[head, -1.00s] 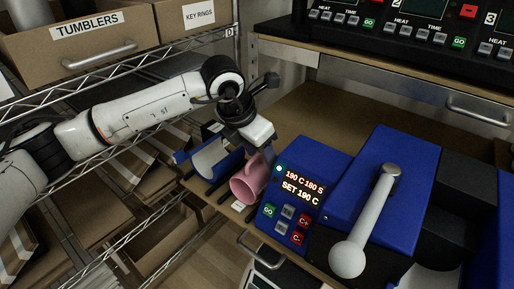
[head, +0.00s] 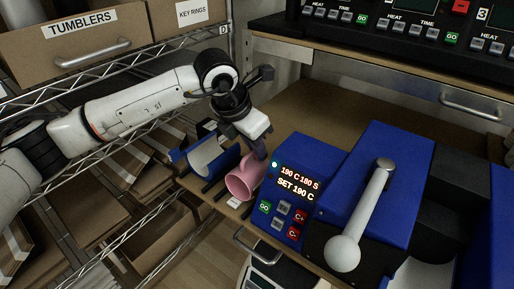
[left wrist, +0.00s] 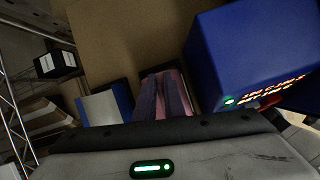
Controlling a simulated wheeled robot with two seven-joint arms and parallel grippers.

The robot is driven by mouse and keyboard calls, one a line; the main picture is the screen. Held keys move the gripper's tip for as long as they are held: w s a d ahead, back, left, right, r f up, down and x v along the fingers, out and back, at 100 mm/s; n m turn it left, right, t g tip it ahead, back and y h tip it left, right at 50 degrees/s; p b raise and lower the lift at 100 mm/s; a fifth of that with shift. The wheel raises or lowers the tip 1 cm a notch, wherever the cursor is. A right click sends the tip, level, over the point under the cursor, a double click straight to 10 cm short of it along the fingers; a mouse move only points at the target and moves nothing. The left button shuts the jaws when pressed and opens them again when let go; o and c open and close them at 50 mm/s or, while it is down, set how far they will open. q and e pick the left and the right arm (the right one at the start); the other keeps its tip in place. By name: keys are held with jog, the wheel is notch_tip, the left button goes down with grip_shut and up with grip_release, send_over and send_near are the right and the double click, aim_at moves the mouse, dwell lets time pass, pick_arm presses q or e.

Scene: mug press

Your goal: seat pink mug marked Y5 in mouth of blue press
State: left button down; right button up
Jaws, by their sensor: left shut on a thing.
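The pink mug (head: 241,182) lies tilted, its open end toward the viewer, between a blue curved cradle (head: 208,163) with a pale lining and the press's blue control box (head: 297,150). No Y5 mark is readable. My left gripper (head: 259,153) reaches down from behind and is shut on the mug. In the left wrist view its fingers (left wrist: 164,98) are close together with pink on both sides, and the cradle (left wrist: 122,94) is just left. The blue press body (head: 385,150) has a white-knobbed lever. I cannot tell whether the mug touches the shelf.
The control box shows in the left wrist view (left wrist: 235,55), close right of the fingers. Wire shelving with cardboard boxes (head: 85,40) is at the left. A black control panel (head: 385,20) is at the back. Bare brown shelf (head: 310,110) lies behind the press.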

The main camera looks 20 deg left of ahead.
pick_arm(q)
jog(key=shift+s+a+f, duration=0.15)
jog(key=shift+s+f, duration=0.15)
jog(key=shift+f, duration=0.2)
jog(key=shift+w+r+p, duration=0.2)
jog(key=shift+r+p, duration=1.3)
jog(key=shift+r, duration=1.25)
jog(key=c, duration=2.4)
grip_release()
grip_shut()
